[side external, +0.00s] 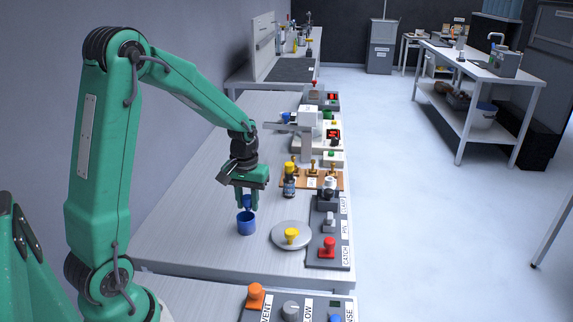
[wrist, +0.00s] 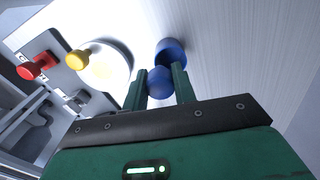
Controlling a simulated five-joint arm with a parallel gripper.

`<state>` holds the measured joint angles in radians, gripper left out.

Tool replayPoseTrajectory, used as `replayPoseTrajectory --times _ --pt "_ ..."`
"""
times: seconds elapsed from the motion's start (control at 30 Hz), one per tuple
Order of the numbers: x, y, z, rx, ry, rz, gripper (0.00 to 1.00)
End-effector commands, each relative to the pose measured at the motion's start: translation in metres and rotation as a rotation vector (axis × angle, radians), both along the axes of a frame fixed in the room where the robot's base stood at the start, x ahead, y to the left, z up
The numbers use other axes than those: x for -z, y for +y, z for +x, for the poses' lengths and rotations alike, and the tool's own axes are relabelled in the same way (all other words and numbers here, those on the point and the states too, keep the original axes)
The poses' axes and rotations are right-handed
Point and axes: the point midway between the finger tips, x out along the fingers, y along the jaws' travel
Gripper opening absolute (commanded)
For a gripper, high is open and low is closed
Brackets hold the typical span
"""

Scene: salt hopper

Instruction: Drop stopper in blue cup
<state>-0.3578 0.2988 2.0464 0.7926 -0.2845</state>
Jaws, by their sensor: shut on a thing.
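My gripper (side external: 247,206) is shut on a blue stopper (wrist: 158,84), which shows between the two green fingers in the wrist view. In the side view the stopper (side external: 248,201) is held just above the blue cup (side external: 246,225). The cup stands upright on the pale bench. In the wrist view the cup (wrist: 171,48) lies just past the fingertips. The gap between stopper and cup is hard to judge, and the cup's inside is mostly hidden.
A round grey plate (side external: 280,241) with a yellow stopper-like piece (side external: 291,235) lies right of the cup. A dark panel with a red knob (side external: 327,246) is beyond it. A small yellow-capped bottle (side external: 289,183) stands behind. The bench left of the cup is clear.

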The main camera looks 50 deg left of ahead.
Motion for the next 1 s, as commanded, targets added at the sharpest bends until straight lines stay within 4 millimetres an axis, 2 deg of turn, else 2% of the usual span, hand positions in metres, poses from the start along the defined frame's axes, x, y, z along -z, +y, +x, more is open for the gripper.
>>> replayPoseTrajectory --times 0.23,0.27,0.37,0.4,0.77,1.0 --pt "0.001 0.000 0.000 0.000 0.000 0.000 0.06" --pt "0.001 0.000 0.000 0.000 0.000 0.000 0.29" --pt "0.001 0.000 0.000 0.000 0.000 0.000 0.48" --pt "0.001 0.000 0.000 0.000 0.000 0.000 0.52" --pt "-0.002 0.000 0.000 0.000 0.000 0.000 0.52" --pt "-0.020 0.000 0.001 0.000 -0.003 0.001 0.52"
